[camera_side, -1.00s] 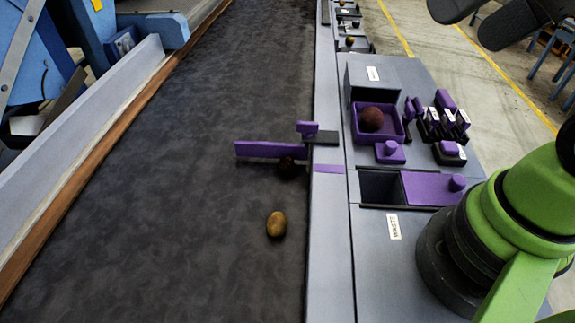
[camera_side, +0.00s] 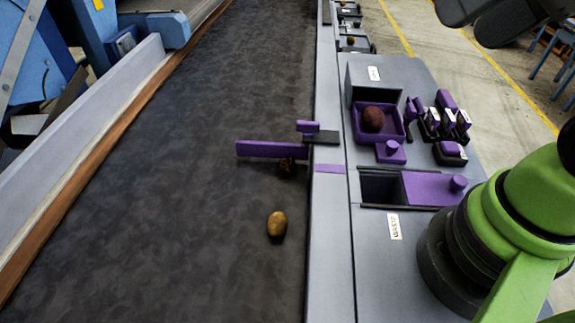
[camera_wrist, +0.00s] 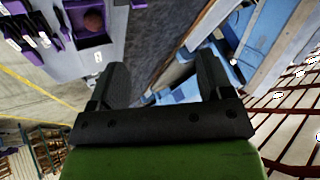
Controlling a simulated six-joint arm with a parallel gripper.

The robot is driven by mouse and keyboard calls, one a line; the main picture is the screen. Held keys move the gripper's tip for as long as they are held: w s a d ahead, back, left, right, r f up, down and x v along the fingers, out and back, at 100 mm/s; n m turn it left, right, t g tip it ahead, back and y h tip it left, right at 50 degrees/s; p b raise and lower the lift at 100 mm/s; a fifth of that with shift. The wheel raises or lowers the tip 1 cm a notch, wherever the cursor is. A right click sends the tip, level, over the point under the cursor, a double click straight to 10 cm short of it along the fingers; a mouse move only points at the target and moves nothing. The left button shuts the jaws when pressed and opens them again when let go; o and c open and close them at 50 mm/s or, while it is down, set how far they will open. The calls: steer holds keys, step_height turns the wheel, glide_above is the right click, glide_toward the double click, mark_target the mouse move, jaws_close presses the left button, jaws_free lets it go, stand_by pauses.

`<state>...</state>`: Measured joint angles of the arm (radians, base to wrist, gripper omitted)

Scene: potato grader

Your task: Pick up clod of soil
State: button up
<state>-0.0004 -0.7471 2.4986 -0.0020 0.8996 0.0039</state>
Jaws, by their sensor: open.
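A small dark brown lump, which looks like the clod of soil (camera_side: 286,166), lies on the dark conveyor belt (camera_side: 180,220) against the near side of a purple bar (camera_side: 268,149). A yellow-brown potato (camera_side: 277,224) lies on the belt nearer the camera, apart from the lump. My gripper (camera_wrist: 160,80) is open and empty in the wrist view, its two black fingers wide apart. In the side view only part of it (camera_side: 490,18) shows at the top right, high up and well away from the lump. The lump cannot be made out in the wrist view.
A purple tray (camera_side: 357,130) holding a reddish-brown round object (camera_side: 373,119) stands on the grey side table. Nearer are a dark opening with a purple sliding lid (camera_side: 425,187) and a label (camera_side: 394,226). Small purple-and-black items (camera_side: 445,122) stand to the right. Much of the belt is clear.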

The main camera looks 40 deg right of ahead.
steer(key=w+d+f+m+g+h, duration=0.1)
steer(key=w+f+m+g+h, duration=0.15)
steer(key=w, duration=0.75)
steer(key=m+g+h, duration=0.2)
steer(key=h, duration=0.1)
glide_above(287, 162)
steer(key=s+a, duration=0.1)
steer(key=shift+t+y, duration=0.25)
step_height(287, 162, down, 30)
steer(key=shift+s+a+f, duration=0.1)
steer(key=shift+a+f, duration=0.05)
steer(key=shift+x, duration=2.85)
steer(key=shift+s, duration=0.15)
steer(key=c, duration=1)
